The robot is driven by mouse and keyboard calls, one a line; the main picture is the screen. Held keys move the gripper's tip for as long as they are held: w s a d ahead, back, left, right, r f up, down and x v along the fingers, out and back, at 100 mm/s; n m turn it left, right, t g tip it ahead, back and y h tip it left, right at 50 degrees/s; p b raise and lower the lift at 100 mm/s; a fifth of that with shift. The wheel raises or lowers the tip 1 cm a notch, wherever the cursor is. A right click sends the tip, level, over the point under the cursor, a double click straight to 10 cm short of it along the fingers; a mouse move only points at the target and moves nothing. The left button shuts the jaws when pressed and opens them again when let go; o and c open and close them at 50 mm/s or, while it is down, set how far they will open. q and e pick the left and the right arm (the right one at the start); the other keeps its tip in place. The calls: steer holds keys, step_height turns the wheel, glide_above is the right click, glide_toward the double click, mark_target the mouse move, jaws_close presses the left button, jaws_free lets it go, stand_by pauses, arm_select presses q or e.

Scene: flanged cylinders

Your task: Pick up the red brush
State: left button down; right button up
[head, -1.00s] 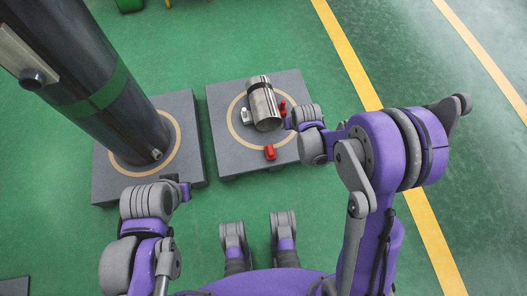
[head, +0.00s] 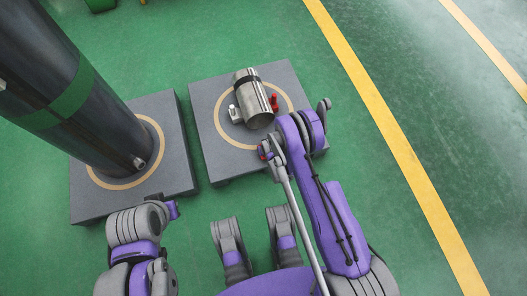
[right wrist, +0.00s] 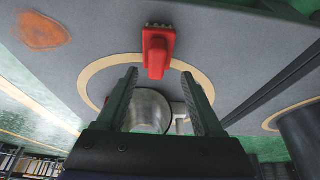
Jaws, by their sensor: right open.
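The red brush (right wrist: 157,50), with short dark bristles at one end, lies on the grey platform in the right wrist view. My right gripper (right wrist: 158,76) is open and empty. Its two fingertips are on either side of the line to the brush handle, and the brush lies just past them. In the head view the right arm covers most of this spot; only a small red patch (head: 263,153) shows beside the wrist. My left gripper (head: 172,210) is low at the left in the head view, apart from the platforms; its jaws are not clear.
A large dark column (head: 75,85) stands on a second platform (head: 85,205) at the left. Green floor is clear at the right.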

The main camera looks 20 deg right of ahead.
steer(key=x, duration=0.2)
steer(key=b+x, duration=0.1)
steer(key=x, duration=0.1)
steer(key=b+x, duration=0.1)
steer(key=x, duration=0.1)
steer(key=shift+w+d+r, duration=0.1)
steer(key=shift+w+d, duration=0.15)
jaws_close()
